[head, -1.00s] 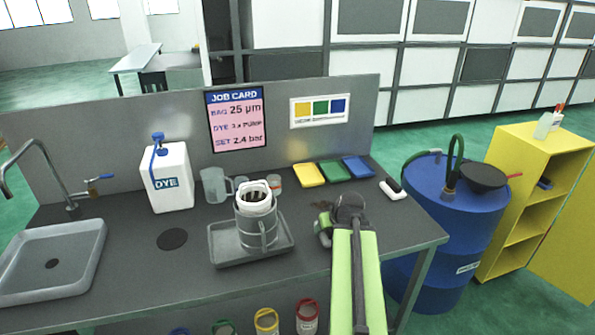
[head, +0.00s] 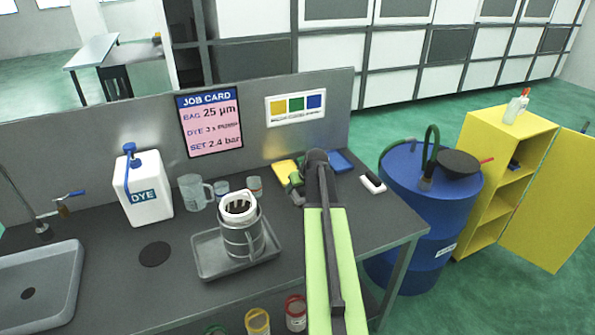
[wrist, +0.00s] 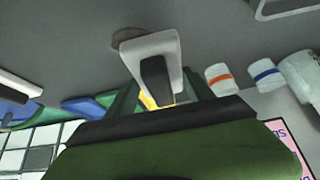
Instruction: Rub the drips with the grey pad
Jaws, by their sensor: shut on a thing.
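My gripper (head: 293,186) is over the right part of the bench, close in front of the coloured cloths. In the wrist view my gripper (wrist: 160,88) is shut on a light grey pad (wrist: 140,50) with a black grip. A brown patch, likely the drips (wrist: 122,36), shows on the bench at the pad's upper left edge; the pad covers part of it. I cannot tell whether the pad touches the bench. In the head view my arm hides the pad and the patch.
A yellow cloth (head: 283,168) and a blue cloth (head: 341,161) lie behind my gripper. A white block with a black top (head: 372,183) lies to the right. A grey tray (head: 207,262) holding a metal jug (head: 240,240) stands to the left. A blue drum (head: 425,215) stands beyond the bench end.

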